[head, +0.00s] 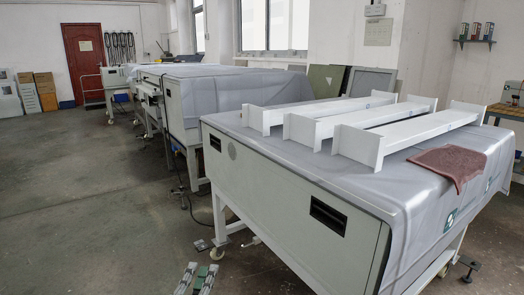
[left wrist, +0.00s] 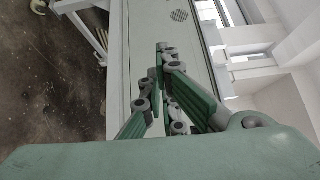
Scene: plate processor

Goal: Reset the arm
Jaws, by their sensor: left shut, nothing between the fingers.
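My left gripper (head: 199,270) shows at the bottom edge of the head view, with only its green and grey finger ends in the picture. It is in front of and to the left of the near grey-covered machine (head: 290,210), apart from it as far as I can see. In the left wrist view the left gripper's fingers (left wrist: 161,48) come together at the tips with nothing between them. The machine's pale side panel (left wrist: 160,25) lies beyond them. My right gripper is in neither view.
White beams (head: 395,130) and a folded reddish-brown cloth (head: 448,164) lie on the near machine's grey cover. More covered machines (head: 210,90) stand behind it. Cardboard boxes (head: 46,91) are by the far left wall. The concrete floor (head: 80,200) at left is clear.

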